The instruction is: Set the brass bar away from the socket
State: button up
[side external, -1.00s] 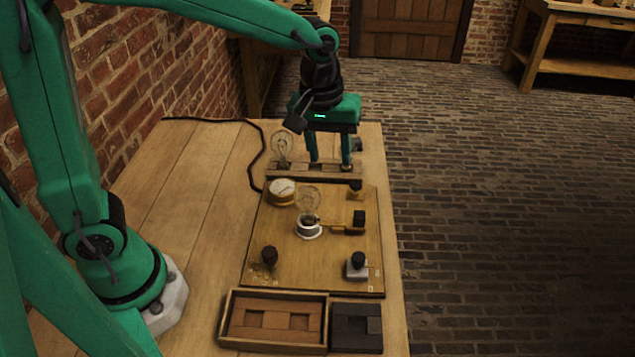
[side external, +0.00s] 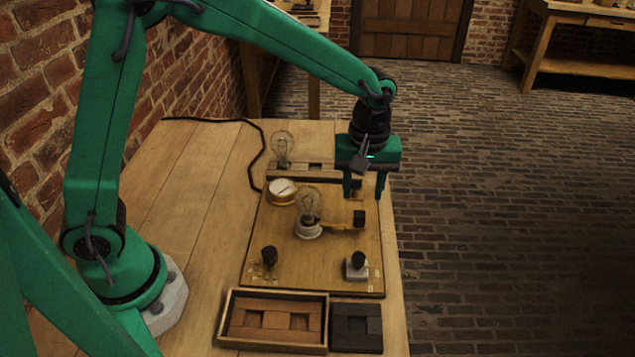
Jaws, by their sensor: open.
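The brass bar (side external: 343,225) lies on the wooden board right of the white socket (side external: 308,231). Its left end reaches the socket; whether they touch is too small to tell. A black knob (side external: 359,217) stands at the bar's right end. A clear glass bulb (side external: 308,203) stands upright in the socket. My gripper (side external: 364,194) is open and empty, fingers pointing down, above the board's back right part. It is behind the bar's knob in this view and apart from it. Its left finger partly hides another black terminal (side external: 358,188).
A wooden rack (side external: 301,174) with another bulb (side external: 283,147) stands behind the board (side external: 290,270). A round brass gauge (side external: 282,190) sits at its back left. Two black knobs stand near its front. A wooden tray (side external: 323,325) and dark block (side external: 356,327) lie in front.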

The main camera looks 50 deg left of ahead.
aim_at(360, 214)
jog(key=shift+f, duration=3.45)
jog(key=shift+c, duration=0.4)
